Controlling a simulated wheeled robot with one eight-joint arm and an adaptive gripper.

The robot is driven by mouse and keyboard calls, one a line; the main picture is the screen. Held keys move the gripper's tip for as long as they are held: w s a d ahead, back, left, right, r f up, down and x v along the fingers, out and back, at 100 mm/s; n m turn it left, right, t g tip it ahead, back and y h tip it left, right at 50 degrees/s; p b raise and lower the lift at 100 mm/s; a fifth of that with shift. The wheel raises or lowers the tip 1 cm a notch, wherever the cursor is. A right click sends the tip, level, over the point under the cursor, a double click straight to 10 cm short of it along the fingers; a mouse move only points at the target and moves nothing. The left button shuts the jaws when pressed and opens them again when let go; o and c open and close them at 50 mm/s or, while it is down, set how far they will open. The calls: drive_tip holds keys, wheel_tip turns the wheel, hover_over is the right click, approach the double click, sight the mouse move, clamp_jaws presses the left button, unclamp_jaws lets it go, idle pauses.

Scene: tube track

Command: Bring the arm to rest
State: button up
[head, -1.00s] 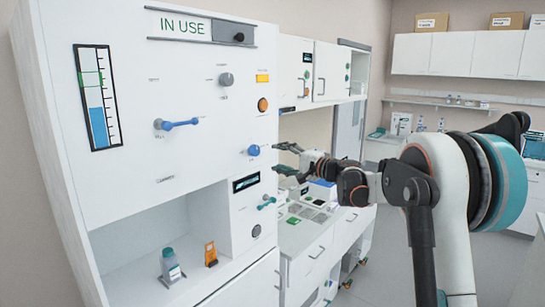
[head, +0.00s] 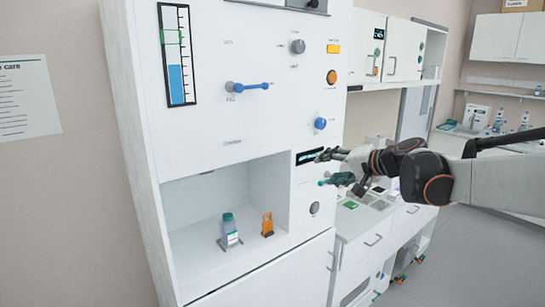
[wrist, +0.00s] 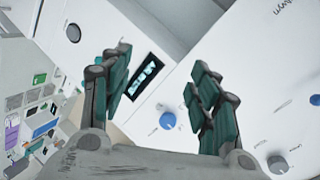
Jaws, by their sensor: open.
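My gripper (head: 322,168) is open and empty. In the head view its fingers point left, in front of the right edge of the white panel cabinet (head: 235,115), close to the small dark display (head: 309,157). In the wrist view my gripper (wrist: 160,64) has two spread teal-and-grey fingers with nothing between them. The display (wrist: 146,76) shows beyond the gap, and a blue knob (wrist: 168,120) lies behind it. I cannot tell whether a finger touches the panel. My arm reaches in from the right of the head view.
The cabinet front carries a blue lever (head: 250,86), a blue knob (head: 320,123) and an orange button (head: 331,77). Its open niche holds a teal-capped bottle (head: 229,229) and an orange item (head: 267,224). A lower counter stands behind my gripper. Floor is clear at lower right.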

drive_tip(key=s+d+f+n+g+h+b, duration=0.1)
drive_tip(key=s+f+b, duration=0.3)
drive_tip(key=s+f, duration=0.5)
drive_tip(key=s+d+f+n+g+h+b, duration=0.1)
drive_tip(key=s+f+n+h+b, duration=0.2)
drive_tip(key=s+f, duration=0.7)
drive_tip(key=s+d+f+n+g+h+b, duration=0.1)
drive_tip(key=s+f+b, duration=0.6)
drive_tip(key=s, duration=1.2)
wheel_tip(320, 180, down, 3)
drive_tip(key=shift+f+n+g+h, duration=0.2)
drive_tip(key=shift+n+g+h, duration=0.35)
drive_tip(key=shift+h, duration=0.65)
drive_tip(key=shift+c, duration=0.3)
